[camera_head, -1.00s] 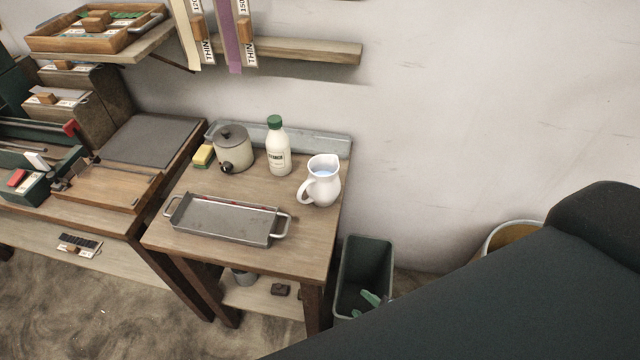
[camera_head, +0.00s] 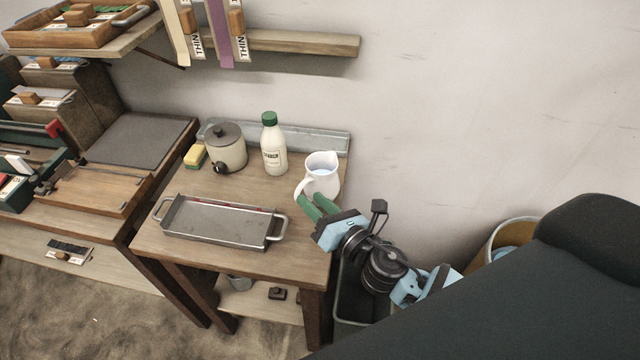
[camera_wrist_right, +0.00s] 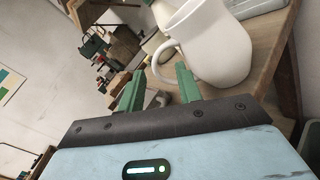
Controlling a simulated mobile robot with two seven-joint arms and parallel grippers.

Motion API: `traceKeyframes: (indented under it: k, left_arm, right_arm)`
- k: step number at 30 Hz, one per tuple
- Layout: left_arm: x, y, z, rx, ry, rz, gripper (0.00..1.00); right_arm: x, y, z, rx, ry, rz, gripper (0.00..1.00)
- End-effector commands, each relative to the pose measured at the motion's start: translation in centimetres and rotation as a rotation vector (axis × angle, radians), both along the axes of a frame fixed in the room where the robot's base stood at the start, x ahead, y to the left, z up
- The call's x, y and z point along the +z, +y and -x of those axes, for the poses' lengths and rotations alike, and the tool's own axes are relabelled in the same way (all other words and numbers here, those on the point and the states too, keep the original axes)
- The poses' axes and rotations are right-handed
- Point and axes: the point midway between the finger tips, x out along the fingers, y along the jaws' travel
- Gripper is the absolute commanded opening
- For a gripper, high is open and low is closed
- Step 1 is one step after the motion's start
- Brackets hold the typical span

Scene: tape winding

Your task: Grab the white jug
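In the right wrist view the jug (camera_wrist_right: 217,45) is beyond the fingers, and the handle loop lies near the right fingertip. The fingers (camera_wrist_right: 158,78) are apart with nothing clearly between them. Whether a finger touches the handle cannot be told. My left gripper is not seen.
A metal tray (camera_head: 217,222) lies at the table's front. A white bottle with a green cap (camera_head: 273,146), a lidded pot (camera_head: 228,150) and a sponge (camera_head: 195,156) stand behind it. A dark bin (camera_head: 352,305) is below my right arm, right of the table.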

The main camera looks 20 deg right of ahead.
Motion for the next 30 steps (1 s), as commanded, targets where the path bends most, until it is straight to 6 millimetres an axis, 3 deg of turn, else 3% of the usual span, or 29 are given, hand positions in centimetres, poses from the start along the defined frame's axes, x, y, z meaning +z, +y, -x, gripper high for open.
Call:
traceKeyframes:
  k: [3,11,21,30]
  left_arm:
    - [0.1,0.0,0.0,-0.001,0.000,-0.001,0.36]
    - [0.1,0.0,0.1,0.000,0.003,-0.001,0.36]
    - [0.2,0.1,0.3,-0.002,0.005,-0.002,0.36]
    - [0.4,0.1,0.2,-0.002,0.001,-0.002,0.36]
  right_arm:
    - [0.2,0.4,-1.2,0.000,-0.002,-0.002,0.35]
    - [0.1,1.0,-2.1,0.000,0.000,-0.004,0.35]
    - [-0.1,2.7,-5.8,0.000,0.000,-0.004,0.35]
    - [-0.2,2.8,-6.1,0.000,0.001,-0.004,0.33]
